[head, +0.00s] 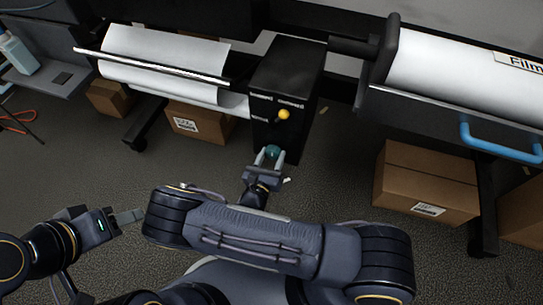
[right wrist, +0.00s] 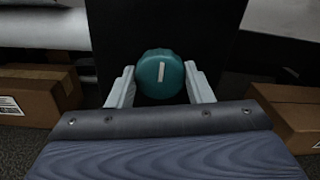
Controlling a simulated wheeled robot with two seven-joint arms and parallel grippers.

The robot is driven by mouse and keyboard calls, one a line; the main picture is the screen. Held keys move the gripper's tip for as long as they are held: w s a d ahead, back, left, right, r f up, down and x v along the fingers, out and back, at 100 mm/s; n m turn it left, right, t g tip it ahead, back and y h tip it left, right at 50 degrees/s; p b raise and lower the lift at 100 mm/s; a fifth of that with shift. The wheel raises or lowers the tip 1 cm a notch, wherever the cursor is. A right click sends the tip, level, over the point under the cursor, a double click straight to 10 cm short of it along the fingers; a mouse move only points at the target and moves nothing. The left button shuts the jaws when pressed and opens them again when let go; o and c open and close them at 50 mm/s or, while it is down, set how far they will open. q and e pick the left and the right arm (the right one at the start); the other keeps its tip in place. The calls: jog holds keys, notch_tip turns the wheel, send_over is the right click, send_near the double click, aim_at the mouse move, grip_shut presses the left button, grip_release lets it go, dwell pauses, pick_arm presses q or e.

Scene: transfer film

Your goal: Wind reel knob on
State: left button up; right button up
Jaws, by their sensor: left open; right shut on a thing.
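The teal reel knob (head: 272,152) sits low on the front of the black control box (head: 284,75). In the right wrist view the knob (right wrist: 160,74) is round, and its white line stands nearly upright. My right gripper (head: 270,156) is shut on the knob, with one finger on each side; its fingers (right wrist: 161,82) also show in the right wrist view. My left gripper (head: 128,215) is open and empty at the lower left, well away from the box.
A yellow knob (head: 284,114) sits above the teal one, among small white labels. White film rolls (head: 165,62) flank the box, with a blue handle (head: 495,146) at right. Cardboard boxes (head: 425,180) stand below. The floor between is mostly clear.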

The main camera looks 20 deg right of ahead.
jog(key=m, duration=0.4)
jog(key=shift+p, duration=0.4)
jog(key=shift+m, duration=2.2)
jog(key=o, duration=1)
jog(key=shift+a, duration=0.1)
